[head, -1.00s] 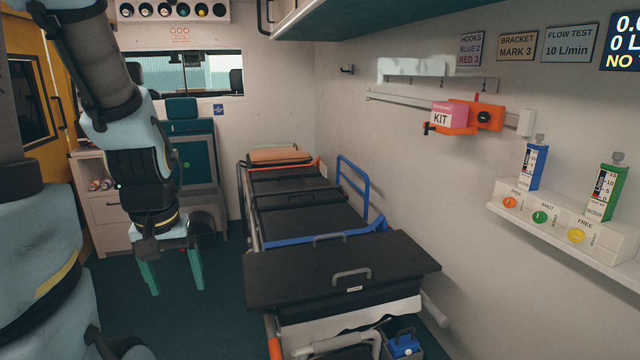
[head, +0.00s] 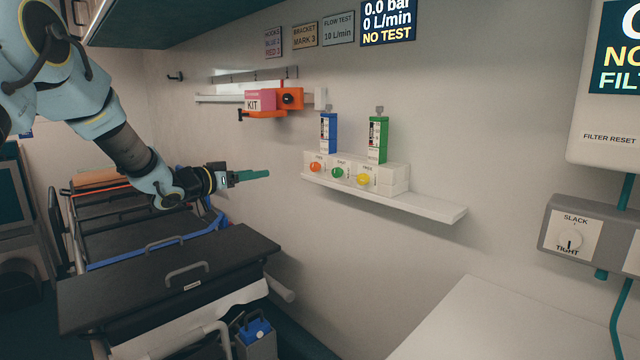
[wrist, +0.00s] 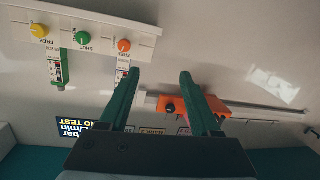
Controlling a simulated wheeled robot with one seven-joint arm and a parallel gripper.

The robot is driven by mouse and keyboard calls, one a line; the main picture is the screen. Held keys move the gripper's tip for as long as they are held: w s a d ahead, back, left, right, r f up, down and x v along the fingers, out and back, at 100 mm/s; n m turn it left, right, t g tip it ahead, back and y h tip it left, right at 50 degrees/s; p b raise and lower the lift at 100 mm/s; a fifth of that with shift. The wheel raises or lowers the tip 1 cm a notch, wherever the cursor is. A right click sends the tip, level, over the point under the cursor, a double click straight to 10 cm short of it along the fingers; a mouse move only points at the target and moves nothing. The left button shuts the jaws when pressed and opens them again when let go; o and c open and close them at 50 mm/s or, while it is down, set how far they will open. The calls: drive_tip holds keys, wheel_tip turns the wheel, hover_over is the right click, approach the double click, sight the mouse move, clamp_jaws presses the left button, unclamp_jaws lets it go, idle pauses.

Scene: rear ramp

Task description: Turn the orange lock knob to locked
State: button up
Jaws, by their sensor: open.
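The orange knob (head: 315,167) is the leftmost of three coloured knobs on a white block on the wall shelf, below the blue gauge. A label above it seems to read FREE. In the wrist view the picture is turned over and the orange knob (wrist: 124,45) is the rightmost, with FREE beside it. My gripper (head: 268,174) is to the left of the knob in the head view, pointing right and apart from it. In the wrist view its two green fingers (wrist: 158,72) are spread with nothing between them.
A green knob (head: 337,173) and a yellow knob (head: 363,179) sit beside it on the shelf (head: 425,209). Blue (head: 328,132) and green (head: 378,139) gauges stand above. An orange bracket (head: 290,98) with a pink kit box (head: 261,100) juts from the rail. The stretcher (head: 170,262) stands below.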

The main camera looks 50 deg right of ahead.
sight(312, 167)
drive_tip(key=s+d+g+p, duration=0.1)
drive_tip(key=s+d, duration=0.1)
drive_tip(key=d, duration=0.2)
drive_tip(key=s+d+m+g, duration=0.1)
drive_tip(key=s+d, duration=0.1)
drive_tip(key=d, duration=0.3)
drive_tip(key=s+d+m+g+h+p, duration=0.1)
drive_tip(key=s+d, duration=0.1)
drive_tip(key=d, duration=0.3)
drive_tip(key=shift+s+d+p, duration=0.1)
drive_tip(key=shift+d+p, duration=0.15)
drive_tip(key=shift+p, duration=0.05)
clamp_jaws()
